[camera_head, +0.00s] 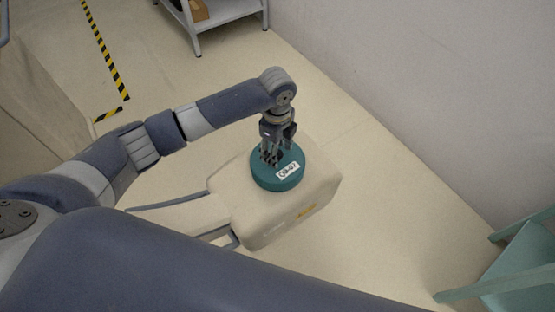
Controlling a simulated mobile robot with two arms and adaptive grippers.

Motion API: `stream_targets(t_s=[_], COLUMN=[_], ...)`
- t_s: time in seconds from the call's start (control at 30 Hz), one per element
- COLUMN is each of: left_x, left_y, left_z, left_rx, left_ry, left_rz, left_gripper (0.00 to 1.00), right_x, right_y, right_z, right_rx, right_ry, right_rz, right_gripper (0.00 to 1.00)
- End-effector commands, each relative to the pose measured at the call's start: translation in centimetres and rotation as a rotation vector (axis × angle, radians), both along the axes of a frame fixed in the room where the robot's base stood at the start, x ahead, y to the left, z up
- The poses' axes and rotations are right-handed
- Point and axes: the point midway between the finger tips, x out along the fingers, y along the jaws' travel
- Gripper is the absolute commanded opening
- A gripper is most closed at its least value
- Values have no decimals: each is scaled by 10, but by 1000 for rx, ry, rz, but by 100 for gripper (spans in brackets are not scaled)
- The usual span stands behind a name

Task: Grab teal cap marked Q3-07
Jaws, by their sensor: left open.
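A round teal cap (267,181) with a white label reading Q3-07 sits on top of a cream-coloured box-shaped unit (322,188). My left gripper (271,158) points down at the far part of the cap, with its open fingers at or just above the cap's top. Whether the fingers touch the cap cannot be told, as they hide part of it. My right gripper is not in view.
A grey shelf (220,14) with a brown box (197,9) stands at the back. A teal frame (515,268) is at the lower right, near the pale wall (440,90). Yellow-black tape (107,58) marks the floor. The floor right of the unit is clear.

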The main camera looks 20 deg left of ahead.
Motion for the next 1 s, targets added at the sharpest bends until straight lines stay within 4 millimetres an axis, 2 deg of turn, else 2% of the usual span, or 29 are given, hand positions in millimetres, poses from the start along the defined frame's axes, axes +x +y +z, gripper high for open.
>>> stream_targets(t_s=[0.1,0.33,0.37,0.5,0.57,0.6,0.87,1.0], left_x=[0,0,0,0,0,0,1,2], left_y=[0,0,0,0,0,0,0,0], left_z=[-11,-12,-12,-12,-12,-12,-11,0], left_rx=[0,-1,-1,-1,-1,-1,-1,-2], left_ry=[0,-2,-2,-2,-2,-2,-2,-6], left_rz=[0,0,0,0,0,0,0,0], left_gripper=[50,50,48,16,3,0,0,0], right_x=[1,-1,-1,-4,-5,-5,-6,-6], right_y=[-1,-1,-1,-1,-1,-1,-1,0], right_z=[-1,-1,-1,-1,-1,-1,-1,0], right_rx=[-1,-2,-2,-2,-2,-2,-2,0], right_ry=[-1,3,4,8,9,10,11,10], right_rz=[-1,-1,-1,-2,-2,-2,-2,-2], right_gripper=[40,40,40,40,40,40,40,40])
